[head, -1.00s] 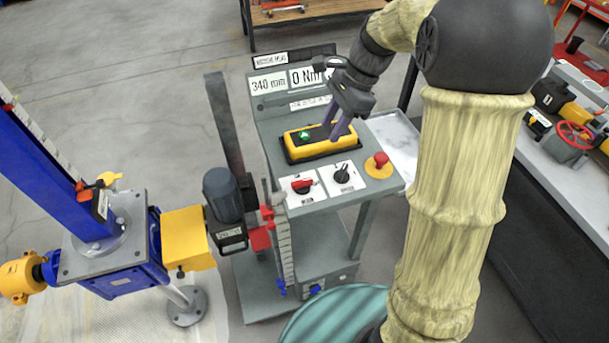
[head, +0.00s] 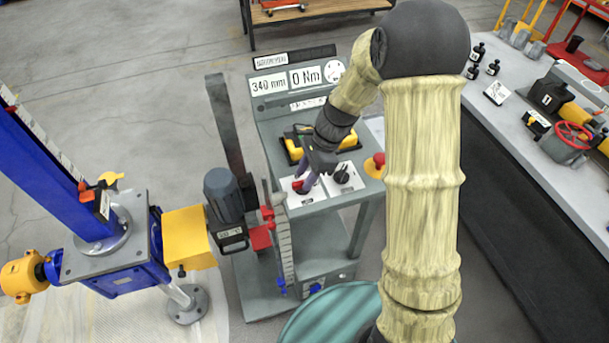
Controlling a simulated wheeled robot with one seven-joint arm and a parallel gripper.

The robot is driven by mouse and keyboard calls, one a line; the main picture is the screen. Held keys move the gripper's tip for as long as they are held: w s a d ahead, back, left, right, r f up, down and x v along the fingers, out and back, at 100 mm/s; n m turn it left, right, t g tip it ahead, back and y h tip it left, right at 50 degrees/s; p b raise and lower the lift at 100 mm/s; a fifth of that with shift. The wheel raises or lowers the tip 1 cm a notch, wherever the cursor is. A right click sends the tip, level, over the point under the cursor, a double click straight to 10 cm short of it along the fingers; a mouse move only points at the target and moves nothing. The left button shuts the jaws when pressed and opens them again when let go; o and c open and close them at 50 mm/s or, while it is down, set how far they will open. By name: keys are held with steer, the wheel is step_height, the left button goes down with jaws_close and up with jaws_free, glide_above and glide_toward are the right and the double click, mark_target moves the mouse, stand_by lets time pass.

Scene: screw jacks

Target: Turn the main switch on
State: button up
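The red rotary switch (head: 297,186) sits on a white plate at the front left of the grey control desk (head: 262,125). A black rotary switch (head: 342,175) is on a second white plate just right of my gripper. The desk displays (head: 268,84) read 340 mm and 0 Nm.
A yellow box with a black surround (head: 347,142) lies on the desk behind my gripper, partly covered. A red mushroom button (head: 378,160) is at the right edge. A grey motor and a blue screw jack (head: 115,255) stand left of the desk.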

steer(key=shift+s+a+f, duration=0.1)
steer(key=shift+a+f, duration=0.15)
steer(key=shift+f, duration=0.3)
jaws_close()
